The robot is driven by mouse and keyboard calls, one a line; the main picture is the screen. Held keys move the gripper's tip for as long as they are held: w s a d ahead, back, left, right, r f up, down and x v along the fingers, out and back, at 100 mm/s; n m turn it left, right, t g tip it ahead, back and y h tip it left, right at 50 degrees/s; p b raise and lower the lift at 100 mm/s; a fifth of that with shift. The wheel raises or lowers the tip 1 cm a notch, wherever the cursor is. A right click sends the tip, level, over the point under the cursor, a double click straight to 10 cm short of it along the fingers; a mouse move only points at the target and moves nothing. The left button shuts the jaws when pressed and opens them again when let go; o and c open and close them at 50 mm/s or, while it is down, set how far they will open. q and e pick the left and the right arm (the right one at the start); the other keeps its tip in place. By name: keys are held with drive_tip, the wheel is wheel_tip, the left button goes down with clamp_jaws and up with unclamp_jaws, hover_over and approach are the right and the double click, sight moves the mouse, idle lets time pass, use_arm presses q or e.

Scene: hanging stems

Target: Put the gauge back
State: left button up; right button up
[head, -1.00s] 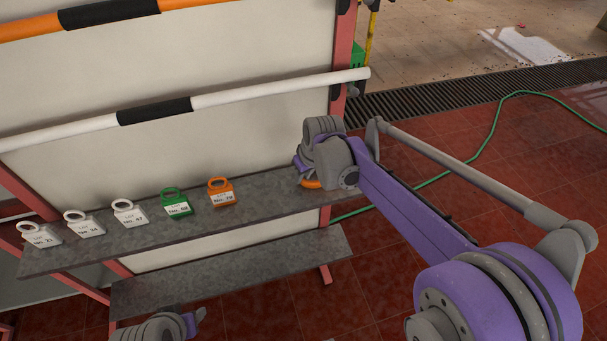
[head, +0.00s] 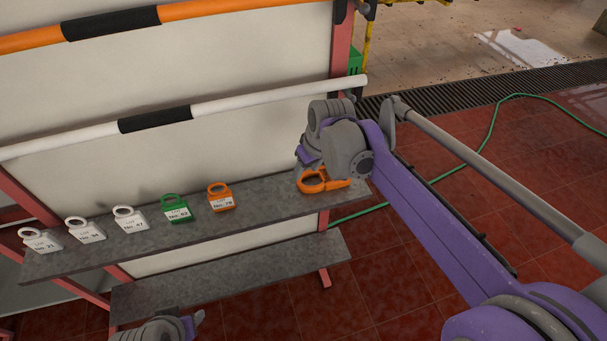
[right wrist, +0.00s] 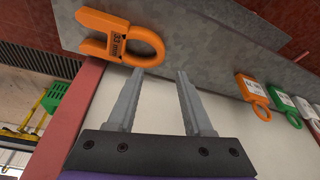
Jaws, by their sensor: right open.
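The orange gauge (head: 318,183) is U-shaped and lies on the right end of the upper grey shelf. In the right wrist view the gauge (right wrist: 151,42) shows dark lettering that seems to read 33 mm. My right gripper (right wrist: 155,74) is open, with its fingertips just short of the gauge's rounded end and nothing between them. In the head view my right wrist stands over the gauge and hides its far side and the fingers. My left wrist shows at the bottom edge of the head view; its fingers are not seen.
Above the upper shelf (head: 265,203) run a white bar (head: 270,95) and an orange bar (head: 230,9). A lower shelf (head: 240,268) is bare.

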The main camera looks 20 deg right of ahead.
drive_tip(key=v, duration=0.4)
drive_tip(key=s+f+m, duration=0.1)
drive_tip(key=s+f, duration=0.3)
drive_tip(key=s, duration=0.4)
drive_tip(key=s+d+f+m+t, duration=0.1)
drive_tip(key=s+f, duration=0.3)
drive_tip(key=s, duration=0.4)
drive_tip(key=s+d+f+m+h, duration=0.1)
drive_tip(key=s+f, duration=0.3)
drive_tip(key=s, duration=0.4)
